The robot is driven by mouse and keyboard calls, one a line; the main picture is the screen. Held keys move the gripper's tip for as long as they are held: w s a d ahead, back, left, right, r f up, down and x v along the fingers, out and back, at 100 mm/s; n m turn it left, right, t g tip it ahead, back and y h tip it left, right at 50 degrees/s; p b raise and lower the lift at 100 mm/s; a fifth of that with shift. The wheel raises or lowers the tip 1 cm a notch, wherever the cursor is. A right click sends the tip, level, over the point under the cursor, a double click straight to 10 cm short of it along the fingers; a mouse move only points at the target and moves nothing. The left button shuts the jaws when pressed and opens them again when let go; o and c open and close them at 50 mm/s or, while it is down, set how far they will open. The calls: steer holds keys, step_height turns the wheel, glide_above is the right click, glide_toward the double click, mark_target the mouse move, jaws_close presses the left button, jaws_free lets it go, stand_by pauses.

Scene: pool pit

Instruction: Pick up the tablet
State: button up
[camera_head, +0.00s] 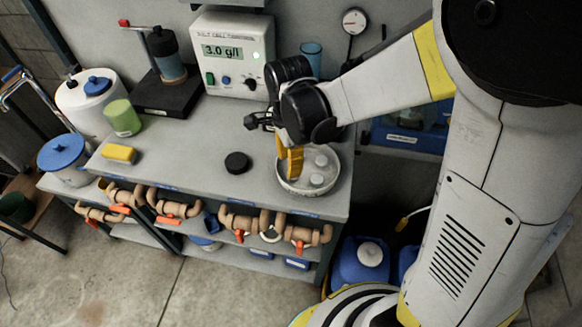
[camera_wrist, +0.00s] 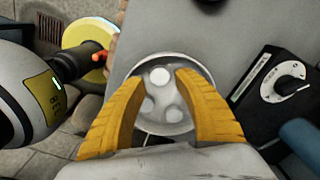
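Several white round tablets lie in a shallow round dish (camera_head: 333,181) at the front right of the bench. One tablet (camera_head: 321,160) and another tablet (camera_head: 317,180) show in the head view. In the wrist view a tablet (camera_wrist: 160,76) shows between the fingertips, and more tablets (camera_wrist: 174,114) lie nearer the finger bases inside the dish rim (camera_wrist: 206,72). My gripper (camera_head: 290,165) is over the left part of the dish, pointing down. Its yellow fingers are apart and empty in the wrist view (camera_wrist: 161,78). I cannot tell its exact height above the tablets.
A black puck (camera_head: 237,163) and a yellow sponge (camera_head: 119,154) lie on the bench left of the dish. A meter reading 3.0 g/l (camera_head: 228,54) stands behind. Pipes with orange valves (camera_head: 240,222) run along the front. The bench middle is mostly clear.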

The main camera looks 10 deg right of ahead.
steer(key=f+b, duration=0.1)
steer(key=f, duration=0.2)
steer(key=f+b, duration=0.1)
steer(key=f, duration=0.1)
steer(key=shift+d+f+b, duration=0.2)
steer(key=shift+d+b, duration=0.15)
steer(key=shift+r, duration=0.1)
steer(key=shift+s, duration=0.1)
steer(key=c, duration=0.6)
steer(key=shift+r, duration=0.1)
